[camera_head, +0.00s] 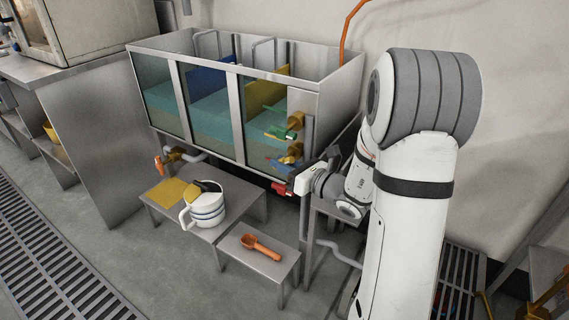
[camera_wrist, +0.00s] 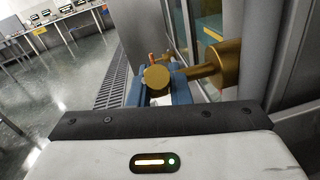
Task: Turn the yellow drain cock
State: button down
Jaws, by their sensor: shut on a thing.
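A brass-yellow drain cock (camera_head: 293,152) sticks out low at the right end of the tank's front. In the wrist view its thick body (camera_wrist: 222,64) is at the right, with a stem running left to a round end (camera_wrist: 157,79). My gripper (camera_head: 284,168) reaches it from below right. In the wrist view my blue fingers (camera_wrist: 158,94) stand on both sides of the round end and are shut on it. The exact contact is partly hidden by the gripper body. The cock's handle is hard to tell apart from the fingers.
A second brass cock (camera_head: 295,120) with green parts sits just above. The glass-fronted tank (camera_head: 240,125) holds bluish liquid. An orange-handled tap (camera_head: 160,165) is at its left.

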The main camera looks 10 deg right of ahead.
jog(key=shift+r+g+p, duration=0.3)
jog(key=shift+p, duration=0.75)
jog(key=g+h+p, duration=0.2)
jog(key=p, duration=0.3)
jog(key=shift+r+p, duration=0.2)
jog(key=shift+p, duration=0.15)
jog(key=g+h+p, duration=0.2)
jog(key=g+p, duration=0.1)
jog(key=p, duration=0.3)
jog(key=shift+f+n+h, duration=0.1)
jog(key=shift+n+h, duration=0.2)
jog(key=shift+h, duration=0.1)
jog(key=shift+f+g+h+p, duration=0.25)
jog(key=shift+g+h+p, duration=0.3)
jog(key=shift+p, duration=0.7)
jog(key=shift+f, duration=0.1)
jog(key=c, duration=1.3)
grip_release()
jog(key=shift+c, duration=0.2)
